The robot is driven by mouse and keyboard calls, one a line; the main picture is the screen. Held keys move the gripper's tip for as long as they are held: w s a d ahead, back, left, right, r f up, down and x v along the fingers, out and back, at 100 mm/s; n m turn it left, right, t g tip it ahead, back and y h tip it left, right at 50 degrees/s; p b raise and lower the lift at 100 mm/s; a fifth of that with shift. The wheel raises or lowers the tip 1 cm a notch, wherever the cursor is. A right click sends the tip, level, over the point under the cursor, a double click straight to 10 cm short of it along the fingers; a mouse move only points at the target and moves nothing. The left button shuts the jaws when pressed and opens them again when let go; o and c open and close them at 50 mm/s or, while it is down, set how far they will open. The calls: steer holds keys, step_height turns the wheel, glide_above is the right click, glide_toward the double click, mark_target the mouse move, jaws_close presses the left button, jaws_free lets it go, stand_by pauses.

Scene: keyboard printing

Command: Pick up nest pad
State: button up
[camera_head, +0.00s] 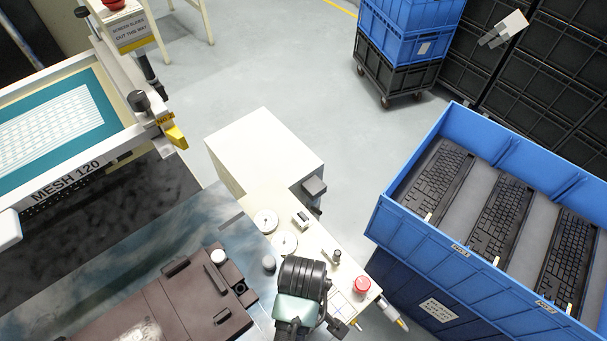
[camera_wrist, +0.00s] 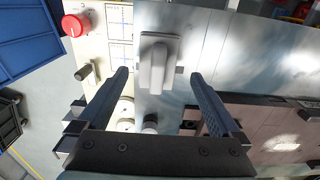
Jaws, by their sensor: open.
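My gripper (camera_wrist: 158,76) is open and empty in the wrist view, its two dark fingers apart. Beyond and between the fingertips, a light grey raised block (camera_wrist: 157,62) sits on the metal surface; I cannot tell for sure whether it is the nest pad. No contact with it shows. A brown fixture (camera_head: 150,312) lies on the metal bed at lower left in the head view; it also shows right of the fingers in the wrist view (camera_wrist: 265,120). In the head view my arm stands at bottom centre, and the fingers cannot be made out there.
A cream bench (camera_head: 265,160) carries round discs, small knobs and a red button (camera_head: 362,285). A blue bin (camera_head: 425,240) with black keyboards (camera_head: 500,215) stands at right. The screen frame (camera_head: 85,165) is at left. Stacked crates (camera_head: 400,45) stand behind; grey floor is clear between.

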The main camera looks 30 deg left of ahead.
steer(key=shift+w+f, duration=0.2)
steer(key=shift+f, duration=1.65)
steer(key=shift+c, duration=0.3)
steer(key=c, duration=1.3)
step_height(320, 180, up, 10)
steer(key=shift+r, duration=0.1)
steer(key=shift+c, duration=0.2)
